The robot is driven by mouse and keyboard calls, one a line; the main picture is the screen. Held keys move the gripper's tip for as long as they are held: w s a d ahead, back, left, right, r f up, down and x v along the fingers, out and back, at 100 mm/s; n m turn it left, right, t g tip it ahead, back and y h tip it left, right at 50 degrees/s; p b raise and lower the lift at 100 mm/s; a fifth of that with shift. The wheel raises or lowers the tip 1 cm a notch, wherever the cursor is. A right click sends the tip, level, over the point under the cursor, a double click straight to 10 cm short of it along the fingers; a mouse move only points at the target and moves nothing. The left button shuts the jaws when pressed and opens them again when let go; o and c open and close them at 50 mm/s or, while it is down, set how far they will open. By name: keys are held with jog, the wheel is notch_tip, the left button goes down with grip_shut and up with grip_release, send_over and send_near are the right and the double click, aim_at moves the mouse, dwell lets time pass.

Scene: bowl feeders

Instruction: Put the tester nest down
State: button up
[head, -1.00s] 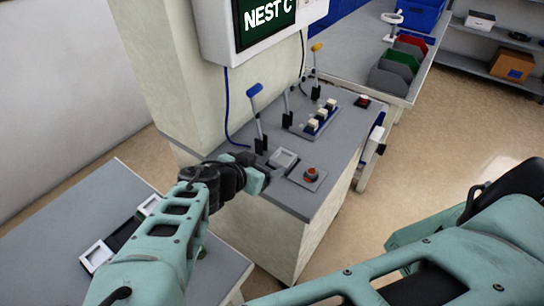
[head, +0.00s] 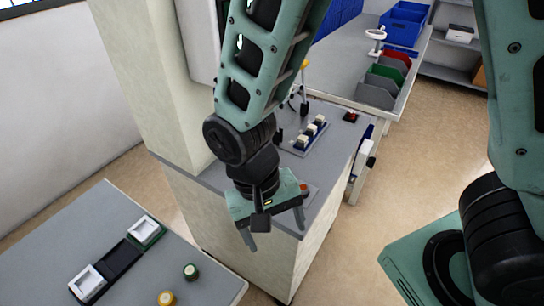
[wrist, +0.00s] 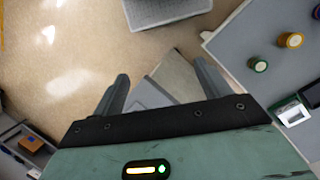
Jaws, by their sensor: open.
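My gripper (head: 273,228) is open and empty, with its fingers apart in front of the cabinet's near edge. In the wrist view its fingers (wrist: 160,85) straddle a corner of the grey-topped cabinet (wrist: 178,77), with floor around it. Two white square frames lie on the low grey table, one at its front (head: 87,282) and one on a green base (head: 145,231).
Yellow and green round pieces (head: 166,298) (head: 190,271) stand on the low table. White blocks on a blue holder (head: 310,133), a yellow-handled lever (head: 304,90) and a red button (head: 351,116) are on the counter. Blue bins (head: 408,22) stand behind. Floor at right is clear.

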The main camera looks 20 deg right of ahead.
jog(key=s+d+r+n+t+y, duration=0.2)
jog(key=s+r+n, duration=0.2)
jog(key=r+n, duration=0.4)
notch_tip(320, 180, up, 3)
jog(key=shift+d+t, duration=0.15)
jog(key=shift+t, duration=0.15)
